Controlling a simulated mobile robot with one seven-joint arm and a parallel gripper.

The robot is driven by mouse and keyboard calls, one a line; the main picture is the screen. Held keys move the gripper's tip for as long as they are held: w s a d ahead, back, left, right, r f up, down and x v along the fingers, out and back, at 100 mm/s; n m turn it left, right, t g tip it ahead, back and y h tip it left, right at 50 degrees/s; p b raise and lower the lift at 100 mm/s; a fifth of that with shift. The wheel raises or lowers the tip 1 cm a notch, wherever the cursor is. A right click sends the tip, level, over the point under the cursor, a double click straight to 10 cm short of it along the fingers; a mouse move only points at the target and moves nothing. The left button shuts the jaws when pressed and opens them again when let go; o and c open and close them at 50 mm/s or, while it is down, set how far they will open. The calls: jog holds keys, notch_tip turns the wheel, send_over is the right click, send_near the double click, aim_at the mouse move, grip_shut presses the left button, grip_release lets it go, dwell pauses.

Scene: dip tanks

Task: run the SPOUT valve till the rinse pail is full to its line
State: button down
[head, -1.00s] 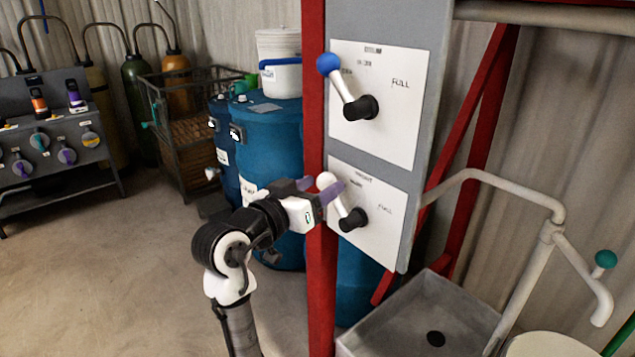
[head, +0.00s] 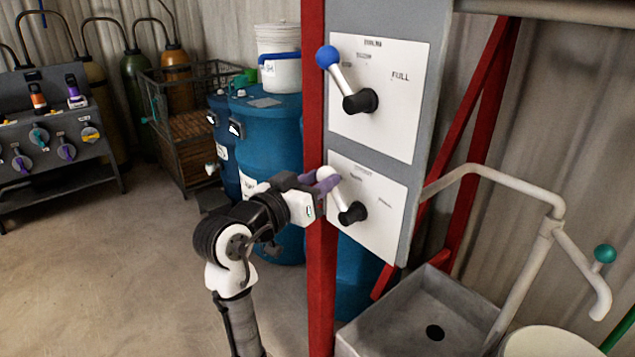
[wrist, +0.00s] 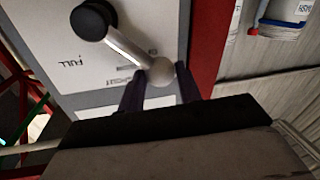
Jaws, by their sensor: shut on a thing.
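The lower valve lever, a white arm with a pale ball knob on a black hub (head: 352,214), is on the lower white panel (head: 378,225); its small lettering is too blurred to read. The lever points up and left, away from the word FULL. My gripper (head: 320,180) is shut on the pale knob, its purple fingers on either side. In the wrist view the knob (wrist: 160,73) sits between the fingertips. The bent spout pipe (head: 602,300) hangs at right over a white round pail (head: 550,343). The frame edge cuts the pail off; its line and water level are hidden.
A blue-knobbed lever (head: 341,75) is on the panel above. A red post (head: 319,270) stands just left of the panels. A grey sink (head: 405,318) is below, and blue drums (head: 268,130) stand behind. The floor at left is clear.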

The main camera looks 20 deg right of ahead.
jog(key=s+m+b, duration=0.1)
jog(key=m+b, duration=0.1)
jog(key=s+d+r+m+h+b, duration=0.1)
jog(key=m+b, duration=0.1)
jog(key=b, duration=0.1)
jog(key=s+r+m+b, duration=0.1)
jog(key=s+m+b, duration=0.1)
jog(key=m, duration=0.1)
jog(key=shift+d+b, duration=0.25)
jog(key=shift+b, duration=0.15)
dwell(0.3)
jog(key=c, duration=1)
grip_release()
jog(key=shift+s+a, duration=0.1)
jog(key=b+v, duration=0.3)
jog(key=v, duration=1)
jog(key=shift+s+a+f, duration=0.2)
jog(key=shift+a+f, duration=0.05)
jog(key=shift+f, duration=0.05)
